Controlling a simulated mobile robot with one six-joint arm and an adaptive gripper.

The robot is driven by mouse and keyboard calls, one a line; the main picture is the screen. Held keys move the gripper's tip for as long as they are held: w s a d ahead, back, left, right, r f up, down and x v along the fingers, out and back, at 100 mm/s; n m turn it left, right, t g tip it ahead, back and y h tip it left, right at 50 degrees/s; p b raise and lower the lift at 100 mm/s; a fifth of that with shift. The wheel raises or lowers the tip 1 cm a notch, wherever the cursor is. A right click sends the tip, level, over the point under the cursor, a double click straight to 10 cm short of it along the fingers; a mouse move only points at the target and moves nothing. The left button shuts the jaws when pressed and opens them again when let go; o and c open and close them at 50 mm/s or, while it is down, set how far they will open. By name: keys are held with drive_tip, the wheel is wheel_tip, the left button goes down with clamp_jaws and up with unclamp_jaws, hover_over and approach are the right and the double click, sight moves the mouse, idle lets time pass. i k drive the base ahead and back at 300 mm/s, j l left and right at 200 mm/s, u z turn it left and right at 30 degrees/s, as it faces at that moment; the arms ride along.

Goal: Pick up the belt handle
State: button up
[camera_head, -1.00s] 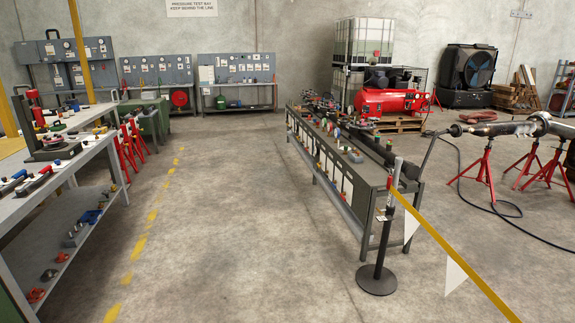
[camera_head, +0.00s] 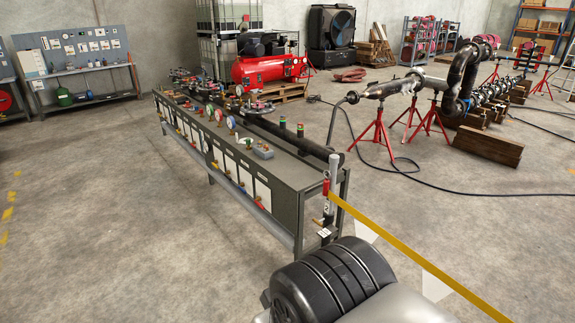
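A yellow barrier belt (camera_head: 400,245) runs from a thin post (camera_head: 334,172) at the near end of the long workbench down to the lower right. A small red piece (camera_head: 326,187) sits at the belt's end, against the post's upper part; it looks like the belt handle, but it is too small to make out in detail. The post's lower part and foot are hidden behind my arm. Part of my arm fills the bottom centre, below the post. My gripper is not in view.
The long grey workbench (camera_head: 285,190) with gauges and valves stands directly behind the post. Red pipe stands (camera_head: 378,135) and a black hose (camera_head: 440,185) lie to the right. White pennants (camera_head: 435,287) hang from the belt. The floor left of the bench is clear.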

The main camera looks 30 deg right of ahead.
sight(326, 183)
drive_tip(key=i+z, duration=0.4)
drive_tip(key=i+j+z, duration=0.25)
drive_tip(key=z, duration=0.2)
drive_tip(key=i+j+z, duration=0.95)
drive_tip(key=j+z, duration=0.3)
drive_tip(key=i+j+z, duration=0.3)
drive_tip(key=j+z, duration=0.15)
drive_tip(key=j, duration=0.4)
drive_tip(key=i+j+z, duration=0.15)
drive_tip(key=j+z, duration=0.3)
drive_tip(key=j, duration=0.5)
drive_tip(key=j+z, duration=0.45)
drive_tip(key=j, duration=0.5)
